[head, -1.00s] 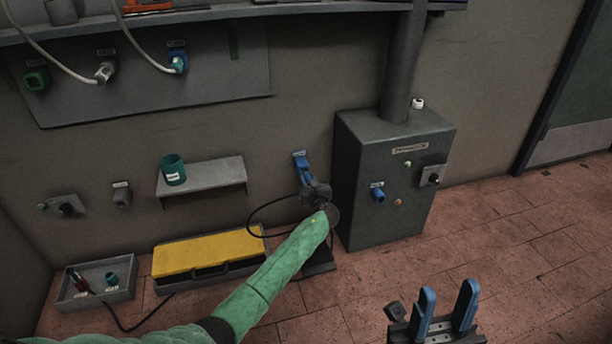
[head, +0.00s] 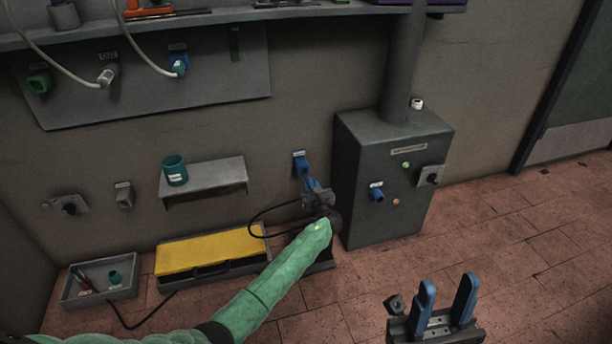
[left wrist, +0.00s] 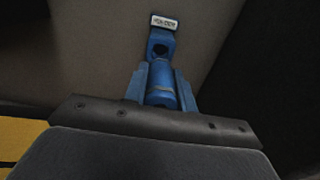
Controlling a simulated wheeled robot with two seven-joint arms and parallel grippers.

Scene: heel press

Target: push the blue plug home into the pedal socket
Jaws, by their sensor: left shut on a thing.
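The blue plug (left wrist: 161,84) is held between the blue fingers of my left gripper (left wrist: 162,76), which is shut on it. In the head view my left gripper (head: 311,184) is near the wall, just below a blue socket (head: 300,163) with a white label. The same socket (left wrist: 161,45) shows in the left wrist view with a dark opening, ahead of the plug. The plug appears outside this opening. The label is too small to read surely. My right gripper (head: 448,281) is open and empty at the lower right.
A grey cabinet (head: 390,165) stands close right of the socket, with another blue socket (head: 377,193) on its front. A black cable (head: 255,220) loops beside my left gripper. A yellow-topped case (head: 205,252) and a grey tray (head: 122,292) lie on the floor at left.

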